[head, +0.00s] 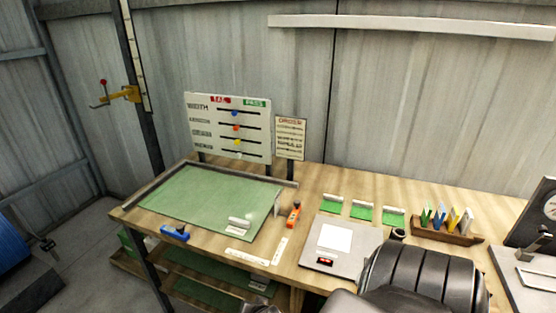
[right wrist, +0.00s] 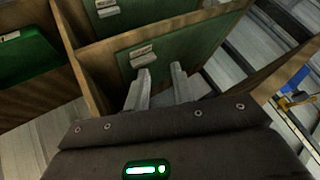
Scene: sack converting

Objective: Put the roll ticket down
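I cannot single out the roll ticket with certainty. In the right wrist view, a small pale label-like piece (right wrist: 143,54) lies on the green floor of a wooden compartment, just beyond my right gripper (right wrist: 158,82). The two fingers of that gripper stand apart, and I see nothing held between them. A similar pale piece (head: 240,222) lies on the green mat (head: 190,195) of the bench in the head view. My left gripper is not in view.
The wooden bench (head: 318,180) has green-lined shelf compartments (head: 195,262) below. A blue tool (head: 174,233), an orange tool (head: 294,214), a grey scale (head: 322,262) and a card rack (head: 445,229) stand on it. A wooden divider (right wrist: 150,30) borders the compartment.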

